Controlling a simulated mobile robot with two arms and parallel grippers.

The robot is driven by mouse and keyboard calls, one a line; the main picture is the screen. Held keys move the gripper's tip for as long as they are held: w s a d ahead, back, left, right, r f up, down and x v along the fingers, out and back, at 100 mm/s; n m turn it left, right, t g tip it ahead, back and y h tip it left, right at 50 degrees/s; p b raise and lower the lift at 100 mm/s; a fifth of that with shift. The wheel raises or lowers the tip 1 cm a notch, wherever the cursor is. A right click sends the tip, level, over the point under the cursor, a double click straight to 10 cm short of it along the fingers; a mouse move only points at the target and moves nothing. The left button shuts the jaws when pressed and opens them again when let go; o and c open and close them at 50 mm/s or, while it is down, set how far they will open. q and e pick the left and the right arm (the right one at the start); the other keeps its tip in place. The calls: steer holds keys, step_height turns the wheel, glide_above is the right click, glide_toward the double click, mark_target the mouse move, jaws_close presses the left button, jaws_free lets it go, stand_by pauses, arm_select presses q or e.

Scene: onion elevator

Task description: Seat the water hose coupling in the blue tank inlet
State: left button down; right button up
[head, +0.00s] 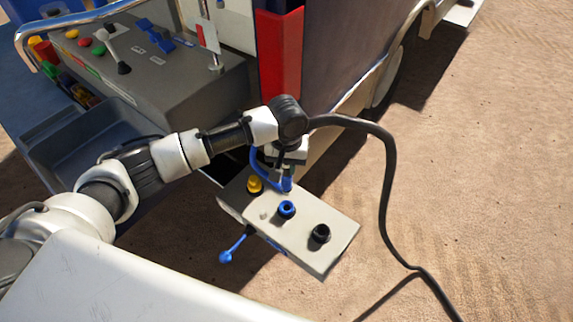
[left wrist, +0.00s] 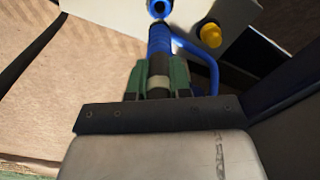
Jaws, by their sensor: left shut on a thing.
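My left gripper (head: 287,172) is shut on the blue hose coupling (head: 287,185), above the far side of the grey inlet box. The wrist view shows its green fingers (left wrist: 158,80) on both sides of the coupling (left wrist: 159,42), whose blue end extends past them. The blue tank inlet (head: 287,209) is a blue ring with a dark opening on the box top; it also shows in the wrist view (left wrist: 159,8). The opening is uncovered, and the coupling's end is close to it but apart. The blue hose (head: 255,160) loops beside the gripper. My right gripper is not in view.
The grey box (head: 327,265) also has a yellow inlet (head: 254,184), a black inlet (head: 320,233) and a blue lever (head: 235,248) at its side. A vehicle with a red panel (head: 281,55) stands behind. A button console (head: 155,75) is at the upper left.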

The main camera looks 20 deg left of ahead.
mark_target(287, 175)
arm_select(q)
steer(key=shift+f+b, duration=1.9)
steer(key=shift+b, duration=0.2)
steer(key=shift+f, duration=1)
steer(key=shift+p, duration=0.7)
